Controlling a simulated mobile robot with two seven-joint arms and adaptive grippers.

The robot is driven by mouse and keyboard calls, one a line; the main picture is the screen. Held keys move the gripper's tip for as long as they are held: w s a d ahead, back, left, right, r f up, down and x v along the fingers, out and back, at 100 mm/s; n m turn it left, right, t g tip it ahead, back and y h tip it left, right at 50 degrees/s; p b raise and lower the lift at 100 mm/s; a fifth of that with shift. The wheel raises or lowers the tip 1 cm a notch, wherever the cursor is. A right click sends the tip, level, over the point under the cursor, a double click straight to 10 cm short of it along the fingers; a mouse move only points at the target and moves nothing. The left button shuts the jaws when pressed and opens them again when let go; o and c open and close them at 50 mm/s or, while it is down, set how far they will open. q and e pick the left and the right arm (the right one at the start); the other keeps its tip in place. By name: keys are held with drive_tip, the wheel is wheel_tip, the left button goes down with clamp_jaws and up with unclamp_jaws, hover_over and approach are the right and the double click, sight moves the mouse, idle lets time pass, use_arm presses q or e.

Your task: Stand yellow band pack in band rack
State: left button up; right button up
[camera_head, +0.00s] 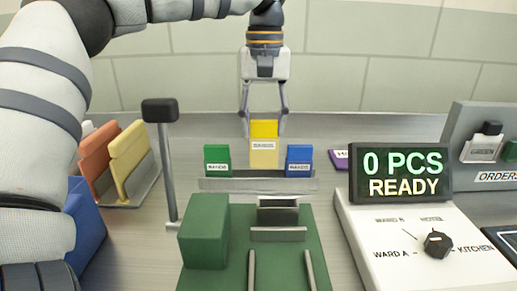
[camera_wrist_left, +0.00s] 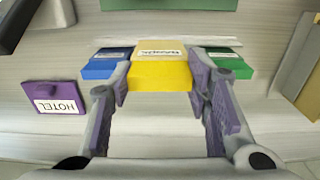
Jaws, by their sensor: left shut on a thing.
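The yellow band pack (camera_head: 264,149) is upright between the fingers of my left gripper (camera_head: 264,112), which is shut on it. It also shows in the left wrist view (camera_wrist_left: 160,72), with the purple-padded fingers of the left gripper (camera_wrist_left: 162,95) on either side. The pack is at the middle of the band rack (camera_head: 258,185), a low grey holder. A green band pack (camera_head: 217,160) stands to its left and a blue band pack (camera_head: 299,159) to its right. I cannot tell whether the yellow pack's base touches the rack. My right gripper is not in view.
A green fixture (camera_head: 205,232) stands in front of the rack. A black-topped post (camera_head: 160,110) is at left, near a holder with orange and yellow boards (camera_head: 128,160). A display reading "0 PCS READY" (camera_head: 402,175) is at right. A purple HOTEL tag (camera_wrist_left: 58,98) lies near the rack.

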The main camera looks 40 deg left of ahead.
use_arm(q)
drive_tip(key=a+f, duration=0.1)
drive_tip(key=f, duration=0.1)
drive_tip(key=w+a+f, duration=0.1)
drive_tip(key=shift+w+a+f, duration=0.15)
drive_tip(key=shift+a+f, duration=0.15)
drive_tip(key=shift+f, duration=0.05)
wheel_tip(320, 180, down, 2)
drive_tip(key=shift+f, duration=0.5)
drive_tip(key=o, duration=1.2)
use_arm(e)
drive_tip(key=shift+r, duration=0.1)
use_arm(q)
wheel_tip(320, 180, up, 12)
drive_tip(key=b, duration=0.1)
hover_over(258, 146)
drive_tip(key=w+a, duration=0.2)
drive_tip(key=w, duration=0.1)
drive_tip(key=shift+s+a+r, duration=0.1)
drive_tip(key=shift+a, duration=0.05)
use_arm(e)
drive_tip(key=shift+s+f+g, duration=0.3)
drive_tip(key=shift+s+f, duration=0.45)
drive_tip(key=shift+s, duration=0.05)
